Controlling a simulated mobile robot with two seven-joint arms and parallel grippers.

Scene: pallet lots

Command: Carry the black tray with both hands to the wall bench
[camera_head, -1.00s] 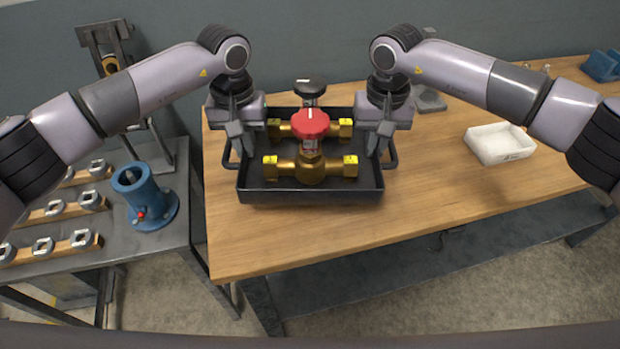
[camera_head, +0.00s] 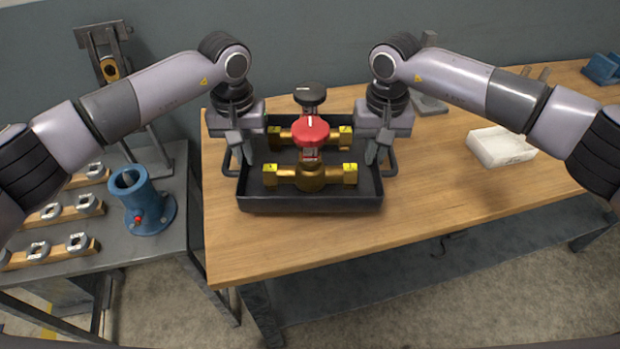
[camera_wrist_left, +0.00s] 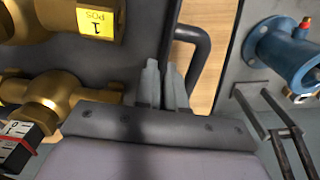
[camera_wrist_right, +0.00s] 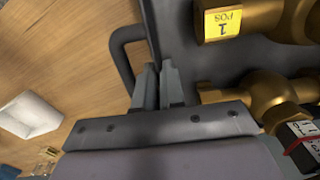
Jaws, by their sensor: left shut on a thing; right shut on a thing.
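The black tray (camera_head: 310,204) is over the left end of the wooden bench (camera_head: 450,205); I cannot tell whether it touches the top. It looks level. In it lie two brass valves, a red-handled one (camera_head: 311,178) in front and a black-handled one (camera_head: 311,94) behind. My left gripper (camera_head: 240,152) is shut on the tray's left wall, beside its handle; the fingers straddle the wall in the left wrist view (camera_wrist_left: 165,75). My right gripper (camera_head: 376,152) is shut on the right wall beside that handle, also in the right wrist view (camera_wrist_right: 158,78). The gripped edges are partly hidden.
The bench's front middle is clear. A wall runs behind.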

